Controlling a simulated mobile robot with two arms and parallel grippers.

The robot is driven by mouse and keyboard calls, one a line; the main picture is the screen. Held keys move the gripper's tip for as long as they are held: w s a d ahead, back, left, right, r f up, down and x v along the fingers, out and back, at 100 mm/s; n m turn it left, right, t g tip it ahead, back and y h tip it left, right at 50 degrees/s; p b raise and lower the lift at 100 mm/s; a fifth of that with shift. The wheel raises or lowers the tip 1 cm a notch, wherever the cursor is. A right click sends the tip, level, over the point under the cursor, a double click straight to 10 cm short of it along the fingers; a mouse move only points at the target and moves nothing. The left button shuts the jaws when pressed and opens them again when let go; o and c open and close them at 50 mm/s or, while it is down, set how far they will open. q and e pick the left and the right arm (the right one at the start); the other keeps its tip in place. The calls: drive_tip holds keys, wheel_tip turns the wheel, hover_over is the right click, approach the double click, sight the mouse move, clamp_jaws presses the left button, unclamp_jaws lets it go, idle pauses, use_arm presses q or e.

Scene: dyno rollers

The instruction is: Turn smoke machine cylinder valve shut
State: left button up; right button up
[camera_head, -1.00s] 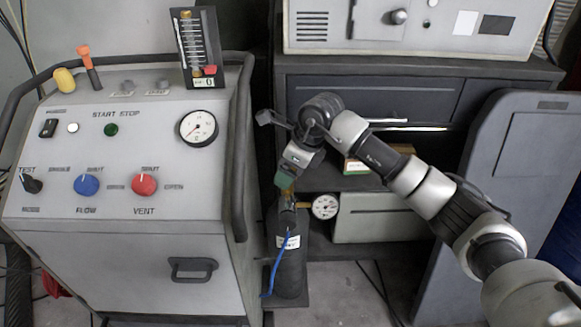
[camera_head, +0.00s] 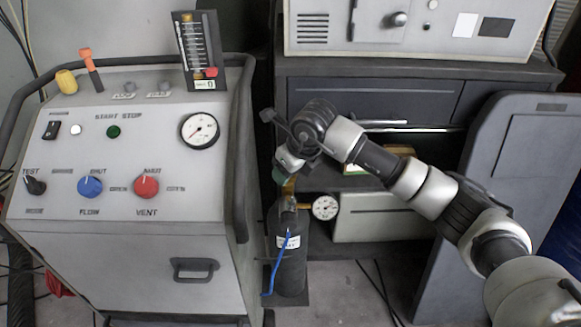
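A dark gas cylinder (camera_head: 291,262) with a white label stands upright on the floor beside the smoke machine. A brass valve (camera_head: 289,186) and a green part, apparently its handwheel (camera_head: 279,175), show at its top. My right gripper (camera_head: 284,168) comes in from above and right, close against the green part. The gripper's wrist hides most of its fingers, so I cannot tell whether they grip the green part. My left gripper is not in view.
A pressure gauge (camera_head: 325,207) sticks out right of the valve. The smoke machine (camera_head: 130,260) with its side rail stands close on the left. A dark cabinet (camera_head: 430,90) is behind, and a blue hose (camera_head: 275,268) hangs along the cylinder.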

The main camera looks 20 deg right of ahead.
idle(0.3)
drive_tip(key=o, duration=0.9)
drive_tip(key=shift+r, duration=0.2)
use_arm(q)
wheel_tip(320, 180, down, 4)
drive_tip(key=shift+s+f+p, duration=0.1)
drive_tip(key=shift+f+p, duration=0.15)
drive_tip(key=shift+p, duration=0.4)
use_arm(e)
drive_tip(key=v, duration=1)
drive_tip(key=shift+s+r, duration=0.2)
drive_tip(key=shift+s, duration=0.05)
drive_tip(key=shift+f, duration=0.1)
